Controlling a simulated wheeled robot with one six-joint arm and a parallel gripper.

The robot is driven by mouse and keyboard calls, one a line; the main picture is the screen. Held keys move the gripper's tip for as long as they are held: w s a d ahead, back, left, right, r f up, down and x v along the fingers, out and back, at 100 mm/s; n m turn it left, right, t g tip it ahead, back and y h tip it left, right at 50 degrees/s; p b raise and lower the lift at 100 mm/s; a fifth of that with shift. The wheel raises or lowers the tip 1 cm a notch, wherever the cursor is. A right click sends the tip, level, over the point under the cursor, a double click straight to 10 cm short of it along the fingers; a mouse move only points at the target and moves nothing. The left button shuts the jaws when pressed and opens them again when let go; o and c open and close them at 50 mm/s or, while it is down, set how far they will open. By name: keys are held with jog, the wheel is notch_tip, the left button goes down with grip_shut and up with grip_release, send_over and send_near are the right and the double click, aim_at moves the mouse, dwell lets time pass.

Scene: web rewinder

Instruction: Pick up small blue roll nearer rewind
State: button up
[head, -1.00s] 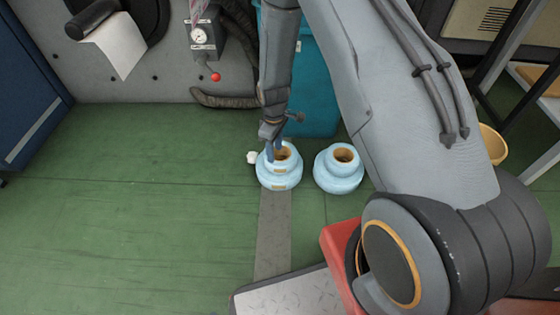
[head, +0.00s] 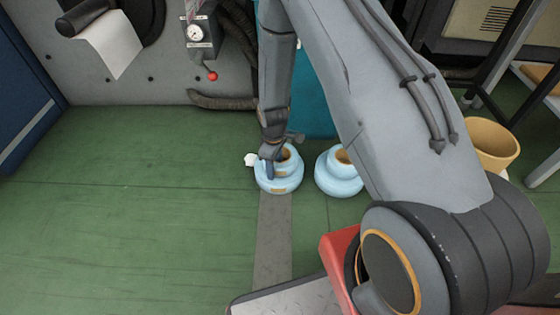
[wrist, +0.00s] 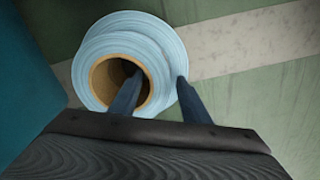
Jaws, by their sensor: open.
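Two light blue rolls stand upright on the floor, each a narrower roll on a wider one. The left blue roll (head: 287,183) is nearer the grey machine with the paper web. The right blue roll (head: 333,184) is partly hidden by my arm. My gripper (head: 269,168) is open at the left roll. In the wrist view, that roll (wrist: 100,47) shows its brown core from above; one finger of my gripper (wrist: 158,93) reaches into the core opening and the other is outside the roll wall. I cannot tell whether either finger touches the roll.
A teal bin (head: 313,100) stands close behind the rolls. A small white object (head: 250,159) lies left of the left roll. A yellow bucket (head: 491,143) and a rack leg are at the right. The grey machine (head: 150,85) is at the back left. Green floor is clear at left.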

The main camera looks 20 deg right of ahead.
grip_shut()
jog(key=shift+r, duration=0.15)
